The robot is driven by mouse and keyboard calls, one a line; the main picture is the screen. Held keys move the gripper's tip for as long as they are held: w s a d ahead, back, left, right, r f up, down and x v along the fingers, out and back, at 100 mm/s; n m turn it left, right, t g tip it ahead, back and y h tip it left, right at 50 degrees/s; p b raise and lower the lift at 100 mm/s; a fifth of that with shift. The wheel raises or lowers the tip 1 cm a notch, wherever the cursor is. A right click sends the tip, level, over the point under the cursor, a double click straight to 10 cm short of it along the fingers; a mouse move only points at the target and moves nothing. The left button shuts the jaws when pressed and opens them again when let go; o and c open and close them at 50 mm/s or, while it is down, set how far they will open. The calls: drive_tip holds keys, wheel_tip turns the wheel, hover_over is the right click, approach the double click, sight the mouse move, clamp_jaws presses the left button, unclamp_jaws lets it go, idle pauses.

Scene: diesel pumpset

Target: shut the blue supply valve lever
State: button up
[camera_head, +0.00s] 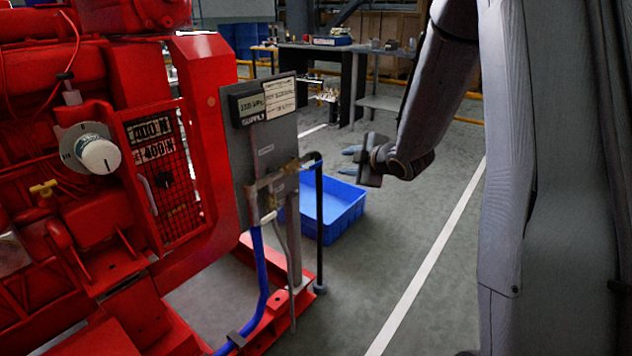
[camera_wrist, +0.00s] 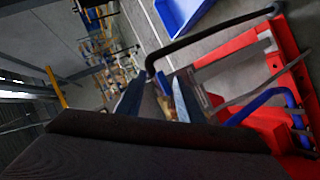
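The grey supply panel (camera_head: 262,150) stands at the end of the red pumpset, with a "SUPPLY" label near its top. Brass-coloured pipework (camera_head: 268,188) crosses its lower part, and a blue hose (camera_head: 259,275) runs down from a pale fitting (camera_head: 268,217). The fingers are apart with nothing held. In the wrist view, my gripper (camera_wrist: 157,97) shows two separated bluish fingers, with blurred brownish parts between them.
A black bent pipe (camera_head: 319,220) stands upright between the panel and my gripper. A blue crate (camera_head: 345,207) is on the floor behind. The red base frame (camera_head: 280,305) sticks out below. A workbench (camera_head: 350,60) stands at the back. Floor to the right is clear.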

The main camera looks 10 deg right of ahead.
sight(318, 165)
drive_tip(key=w+a+f+n+y+b, duration=0.1)
drive_tip(key=w+a+n+y+b, duration=0.1)
drive_tip(key=w+n, duration=0.1)
drive_tip(key=w+a+f+n+t+y+b, duration=0.1)
drive_tip(key=w+a+f+n+y+b, duration=0.1)
drive_tip(key=w+n+y+b, duration=0.1)
drive_tip(key=w+a+f+n+y+b, duration=0.1)
drive_tip(key=w+a+n+y+b, duration=0.1)
drive_tip(key=w+n+y+b, duration=0.1)
drive_tip(key=shift+w+a+f+n+t, duration=0.2)
drive_tip(key=shift+a+f+n+t, duration=0.1)
drive_tip(key=shift+f+n, duration=0.15)
drive_tip(key=shift+c, duration=0.2)
clamp_jaws()
